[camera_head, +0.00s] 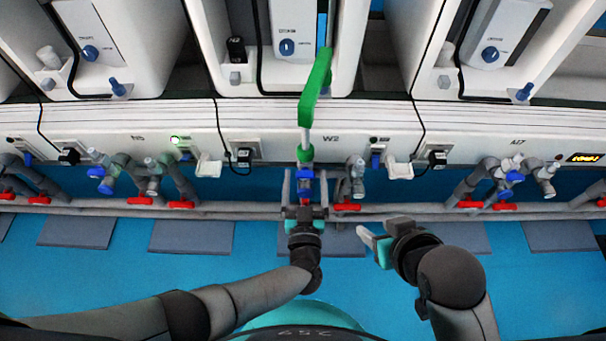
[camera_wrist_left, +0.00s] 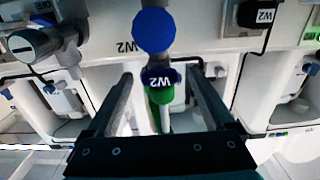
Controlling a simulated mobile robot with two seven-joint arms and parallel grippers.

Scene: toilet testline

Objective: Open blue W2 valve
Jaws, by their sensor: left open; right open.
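The blue W2 valve (camera_head: 305,174) sits below the W2 label in the middle of the head view, under a green handle-like part (camera_head: 315,88). In the left wrist view a dark blue cap marked W2 (camera_wrist_left: 160,78) lies between the fingers, with a round blue knob (camera_wrist_left: 153,30) above it. My left gripper (camera_head: 304,190) is open, its fingers on either side of the blue valve; I cannot tell whether they touch it. My right gripper (camera_head: 368,238) is open and empty, to the right and below the pipes.
Grey horizontal pipes (camera_head: 240,208) with several red valves (camera_head: 345,206) run along the front of the white bench. Another pipe fitting (camera_head: 357,178) stands just right of the valve. White units (camera_head: 300,70) stand behind. The blue floor (camera_head: 100,275) in front is mostly clear.

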